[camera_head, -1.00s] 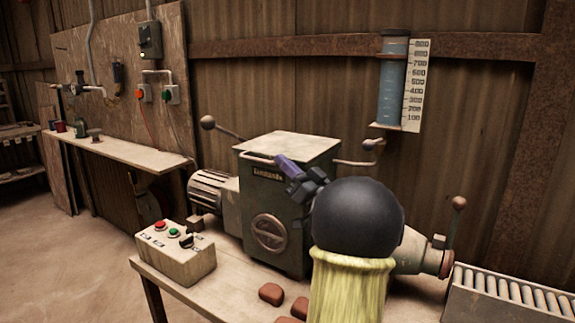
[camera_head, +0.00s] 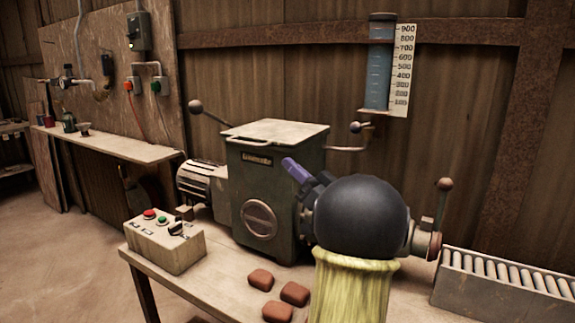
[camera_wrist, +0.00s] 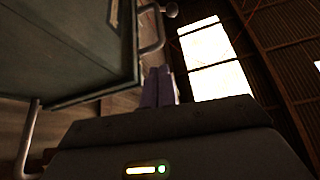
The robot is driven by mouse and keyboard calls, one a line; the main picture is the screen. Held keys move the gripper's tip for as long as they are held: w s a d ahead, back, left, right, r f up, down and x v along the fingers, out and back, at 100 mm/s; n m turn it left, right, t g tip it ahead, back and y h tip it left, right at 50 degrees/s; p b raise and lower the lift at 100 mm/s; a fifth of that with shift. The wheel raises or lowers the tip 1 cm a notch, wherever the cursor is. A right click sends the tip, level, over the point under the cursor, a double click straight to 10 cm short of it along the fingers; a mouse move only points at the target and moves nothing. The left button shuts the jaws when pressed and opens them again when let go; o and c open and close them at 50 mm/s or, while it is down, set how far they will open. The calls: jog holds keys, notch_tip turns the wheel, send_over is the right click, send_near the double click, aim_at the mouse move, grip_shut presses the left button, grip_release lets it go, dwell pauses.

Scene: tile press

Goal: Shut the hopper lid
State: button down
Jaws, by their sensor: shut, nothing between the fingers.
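The hopper lid (camera_head: 275,132) is a pale flat plate on top of the green-grey hopper (camera_head: 245,205). It lies about level over the hopper's top; I see no clear gap under it. My gripper (camera_head: 290,166) has purple fingers, held together and empty, in front of the hopper's upper right side, a little below the lid's edge. My round dark wrist hides part of the machine's right side. In the wrist view, the purple fingers (camera_wrist: 158,87) point up beside a dark box-like body at left, with a curved bar close by; contact cannot be told.
A control box (camera_head: 165,245) with red and green buttons stands at front left. Several reddish tiles (camera_head: 277,310) lie on the bench. A roller conveyor (camera_head: 500,285) is at right. A lever with a ball (camera_head: 443,185) and a wall gauge (camera_head: 380,65) stand behind.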

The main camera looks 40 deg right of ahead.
jog(key=v, duration=0.3)
jog(key=shift+d+r+b, duration=0.15)
jog(key=shift+r+b, duration=0.05)
jog(key=shift+b, duration=0.1)
jog(key=shift+w, duration=0.2)
